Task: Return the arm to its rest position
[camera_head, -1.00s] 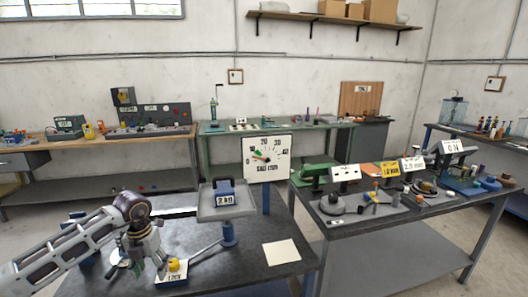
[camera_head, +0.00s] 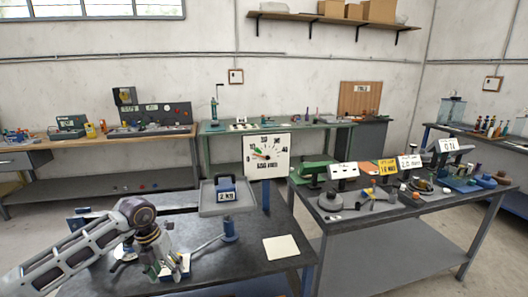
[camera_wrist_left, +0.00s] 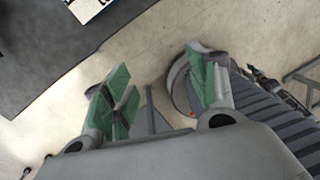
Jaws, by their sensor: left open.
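My left arm comes in from the left in the head view. Its gripper (camera_head: 168,268) points down over the near left part of the dark table (camera_head: 225,262), in front of a small white label block (camera_head: 180,262) that it partly hides. In the left wrist view the gripper (camera_wrist_left: 160,88) has its two green-padded fingers apart with nothing between them. Pale floor, part of the robot and a dark surface lie beyond the fingers. My right gripper is not in view.
A grey tray (camera_head: 207,208) holds a blue 2 kg weight (camera_head: 226,190) by a white dial (camera_head: 267,156). A paper sheet (camera_head: 282,248) lies on the right. A bench (camera_head: 390,217) with several tools stands further right.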

